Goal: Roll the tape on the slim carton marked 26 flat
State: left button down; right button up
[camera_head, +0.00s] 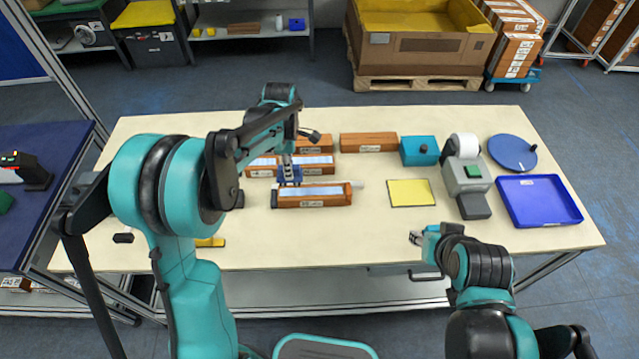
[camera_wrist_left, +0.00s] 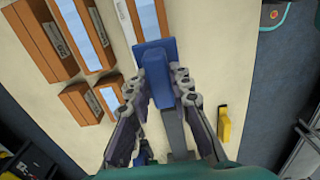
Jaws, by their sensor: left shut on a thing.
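A slim brown carton (camera_head: 314,202) with a pale tape strip along its top lies at the front of the carton group. Its near part also shows at the top of the left wrist view (camera_wrist_left: 149,22). The label print is too small to read, so I cannot tell which carton is marked 26. My left gripper (camera_head: 289,181) is shut on a blue tool (camera_wrist_left: 155,62), at the carton's left end. I cannot tell whether the tool touches the tape. My right gripper (camera_head: 416,238) is low at the table's front edge, away from the cartons; its jaw opening is unclear.
More cartons (camera_head: 368,142) lie behind. A yellow pad (camera_head: 410,193), teal box (camera_head: 419,151), grey device with a white roll (camera_head: 465,176), blue disc (camera_head: 512,153) and blue tray (camera_head: 541,201) stand right. A yellow item (camera_wrist_left: 224,125) lies near the front edge. The front middle is clear.

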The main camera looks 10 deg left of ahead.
pick_arm(q)
jog(key=shift+w+a+f, duration=0.15)
jog(key=shift+w+a, duration=0.1)
jog(key=shift+a, duration=0.6)
jog(key=shift+f, duration=2.6)
